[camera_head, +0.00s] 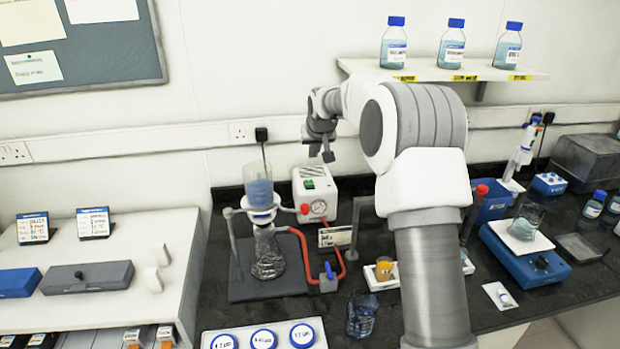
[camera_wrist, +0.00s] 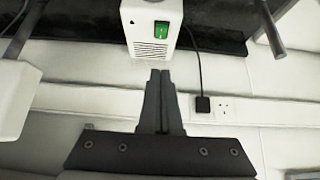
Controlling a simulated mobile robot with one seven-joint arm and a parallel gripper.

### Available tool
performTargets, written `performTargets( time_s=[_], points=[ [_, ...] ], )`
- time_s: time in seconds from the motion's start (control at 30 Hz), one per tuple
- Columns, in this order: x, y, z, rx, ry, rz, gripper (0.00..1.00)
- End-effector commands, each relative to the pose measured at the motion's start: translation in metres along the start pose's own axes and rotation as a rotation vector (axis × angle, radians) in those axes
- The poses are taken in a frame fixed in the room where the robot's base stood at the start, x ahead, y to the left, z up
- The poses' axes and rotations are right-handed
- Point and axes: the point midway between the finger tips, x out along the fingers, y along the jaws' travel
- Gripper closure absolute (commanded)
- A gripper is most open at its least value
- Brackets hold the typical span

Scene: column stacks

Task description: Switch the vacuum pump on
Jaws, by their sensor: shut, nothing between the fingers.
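The vacuum pump (camera_head: 316,195) is a white box on the dark bench against the wall. It has a green rocker switch (camera_head: 309,184) on top and a round gauge on its front. In the wrist view the pump (camera_wrist: 150,42) is at the top, with the green switch (camera_wrist: 162,34) clearly visible. My gripper (camera_head: 322,155) hangs above and slightly behind the pump, apart from it. In the wrist view my gripper (camera_wrist: 160,72) has its fingers together and empty, with the tips just below the pump's edge in the picture. Whether the switch is on or off is hard to tell.
A filter flask (camera_head: 268,255) with a blue-filled funnel (camera_head: 258,192) stands left of the pump, joined by red tubing (camera_head: 340,262). A shelf (camera_head: 440,72) with blue-capped bottles is above right. A balance (camera_head: 525,255) stands at the right. A socket (camera_head: 240,132) is behind.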

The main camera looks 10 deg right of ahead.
Motion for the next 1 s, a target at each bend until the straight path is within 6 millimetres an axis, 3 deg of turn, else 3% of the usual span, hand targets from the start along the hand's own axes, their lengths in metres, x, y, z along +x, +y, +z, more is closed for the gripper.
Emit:
performTargets(
  time_s=[0.27, 0.87, 1.0],
  points=[
    [0.011, 0.0, 0.0, 0.0, -0.003, 0.0, 1.0],
    [0.099, -0.001, 0.0, 0.0, -0.002, -0.001, 1.0],
    [0.114, 0.0, 0.015, -0.001, -0.004, 0.0, 1.0]
  ],
)
